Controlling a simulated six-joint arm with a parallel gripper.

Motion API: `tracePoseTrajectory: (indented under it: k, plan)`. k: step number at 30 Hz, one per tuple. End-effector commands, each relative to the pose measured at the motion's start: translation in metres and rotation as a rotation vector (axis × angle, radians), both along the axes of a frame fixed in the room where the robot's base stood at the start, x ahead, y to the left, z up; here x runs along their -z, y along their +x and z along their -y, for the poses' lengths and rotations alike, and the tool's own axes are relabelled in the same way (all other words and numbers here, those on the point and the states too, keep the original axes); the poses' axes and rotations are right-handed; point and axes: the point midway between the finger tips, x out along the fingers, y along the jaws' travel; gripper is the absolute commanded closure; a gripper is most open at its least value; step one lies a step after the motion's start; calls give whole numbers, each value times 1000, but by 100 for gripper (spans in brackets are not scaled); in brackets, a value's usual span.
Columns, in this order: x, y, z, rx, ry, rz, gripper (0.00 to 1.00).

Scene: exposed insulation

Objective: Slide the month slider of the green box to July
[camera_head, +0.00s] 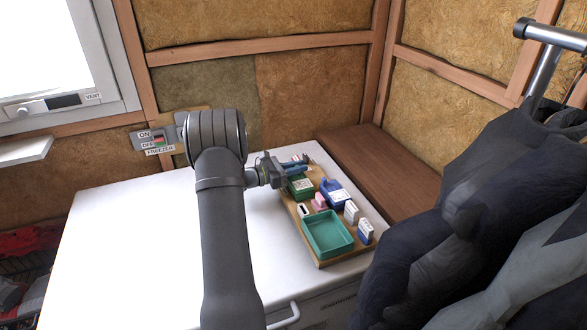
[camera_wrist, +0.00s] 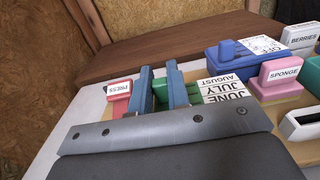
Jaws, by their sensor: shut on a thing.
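The green box (camera_head: 301,188) sits on the wooden board, at its far left part in the head view. Its white month label (camera_wrist: 226,88) shows JUNE, JULY and AUGUST in the wrist view, with JUNE nearest the camera. My gripper (camera_wrist: 162,84) has two blue fingers over the green box, to the left of the month label. The fingers are shut on a green piece (camera_wrist: 161,97) of the box, which looks like the slider's handle. The gripper body hides much of the box and any pointer, so I cannot tell which month is set.
A red PRESS block (camera_wrist: 118,96) stands left of the fingers. A blue box (camera_wrist: 232,56) with a white label and a pink SPONGE block (camera_wrist: 281,77) are to the right. A teal tray (camera_head: 318,252) is at the board's near end. The white top (camera_head: 130,235) is clear at left.

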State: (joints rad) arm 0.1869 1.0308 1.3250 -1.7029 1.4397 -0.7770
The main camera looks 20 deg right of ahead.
Motion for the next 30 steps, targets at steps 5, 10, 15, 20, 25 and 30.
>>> tracePoseTrajectory:
  k: [5,10,15,20,25,30]
  plan:
    - [0,0,0,-1,0,0,67]
    - [0,0,0,-1,0,0,62]
    - [0,0,-2,-1,0,0,62]
    - [0,1,-19,-2,0,0,62]
    - [0,1,-58,-5,0,0,62]
    - [0,1,-100,-5,0,0,62]
